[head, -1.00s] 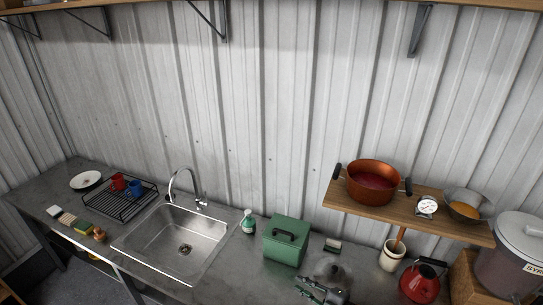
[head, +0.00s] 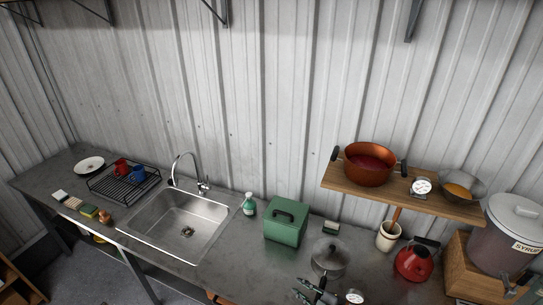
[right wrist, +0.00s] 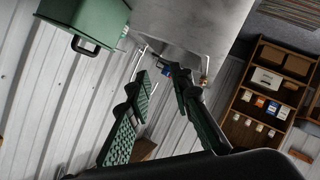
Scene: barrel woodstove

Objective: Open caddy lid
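The caddy (head: 285,222) is a green box with a black handle on its lid, standing on the counter right of the sink. Its lid looks shut. It also shows at the upper left of the right wrist view (right wrist: 85,22), tilted, with its handle. My right gripper (head: 312,287) is at the bottom edge of the head view, nearer to me than the caddy and slightly right of it, apart from it. In the right wrist view its two fingers (right wrist: 160,78) are spread with nothing between them. My left gripper is not in view.
A grey pot (head: 329,257) stands close behind my right gripper. A small sponge or brush (head: 331,227) lies right of the caddy, and a soap bottle (head: 249,204) stands left of it. A raised wooden shelf (head: 400,194) holds an orange pot (head: 368,168). A red kettle (head: 414,262) is farther right.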

